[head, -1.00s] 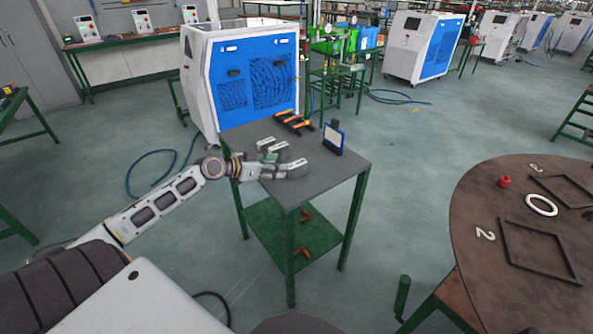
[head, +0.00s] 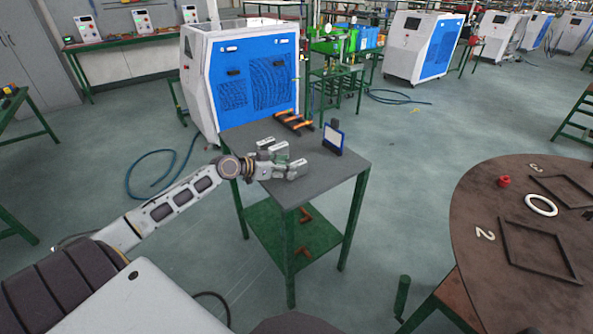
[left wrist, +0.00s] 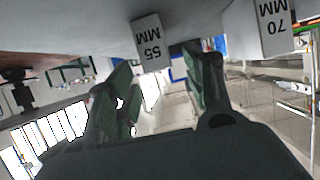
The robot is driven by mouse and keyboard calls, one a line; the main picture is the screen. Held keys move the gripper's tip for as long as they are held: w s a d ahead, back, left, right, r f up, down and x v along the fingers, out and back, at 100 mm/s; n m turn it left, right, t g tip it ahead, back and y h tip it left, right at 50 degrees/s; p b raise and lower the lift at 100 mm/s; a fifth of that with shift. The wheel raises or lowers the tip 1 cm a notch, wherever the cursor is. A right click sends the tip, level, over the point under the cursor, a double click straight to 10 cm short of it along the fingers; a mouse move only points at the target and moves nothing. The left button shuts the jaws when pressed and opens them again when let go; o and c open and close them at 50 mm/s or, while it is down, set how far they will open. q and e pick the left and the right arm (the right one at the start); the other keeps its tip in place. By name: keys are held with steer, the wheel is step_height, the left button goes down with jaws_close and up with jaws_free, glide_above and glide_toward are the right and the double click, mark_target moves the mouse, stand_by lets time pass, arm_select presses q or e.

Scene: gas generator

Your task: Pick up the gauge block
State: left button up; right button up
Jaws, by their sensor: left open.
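Pale gauge blocks lie on the grey-topped table. The left wrist view, with the tabletop upside down at its top, shows one marked 55 MM (left wrist: 151,42) and one marked 70 MM (left wrist: 262,28). My left gripper (head: 285,164) is low over the tabletop, open, among the blocks. In the left wrist view its green-grey fingers (left wrist: 158,72) are apart, and the 55 MM block shows in the gap between their tips. The 70 MM block is to the right of the fingers. In the head view, the hand partly hides the blocks and their markings are unreadable. My right gripper is not in view.
On the same grey table (head: 325,176) are orange-handled tools (head: 294,121) at the back and a blue-framed display (head: 334,138) at the right. A white-and-blue machine (head: 245,75) stands behind.

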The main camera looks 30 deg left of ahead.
mark_target(300, 161)
arm_select(q)
steer(key=shift+w+d+f, duration=0.1)
steer(key=shift+w, duration=0.3)
steer(key=shift+w+d+f, duration=0.15)
steer(key=shift+w+d, duration=0.05)
steer(key=shift+w, duration=0.2)
steer(key=shift+w+d+f, duration=0.25)
steer(key=shift+w, duration=0.3)
steer(key=shift+w+d+f, duration=0.25)
steer(key=shift+w+f, duration=0.05)
steer(key=shift+w, duration=0.3)
steer(key=shift+w+d+f, duration=0.15)
steer(key=shift+w, duration=0.1)
steer(key=shift+c, duration=0.9)
steer(key=c, duration=0.9)
steer(key=shift+r, duration=0.2)
jaws_close()
steer(key=shift+r+p, duration=0.3)
steer(key=shift+r, duration=0.2)
step_height(300, 161, up, 8)
steer(key=shift+f, duration=0.15)
steer(key=shift+r, duration=0.55)
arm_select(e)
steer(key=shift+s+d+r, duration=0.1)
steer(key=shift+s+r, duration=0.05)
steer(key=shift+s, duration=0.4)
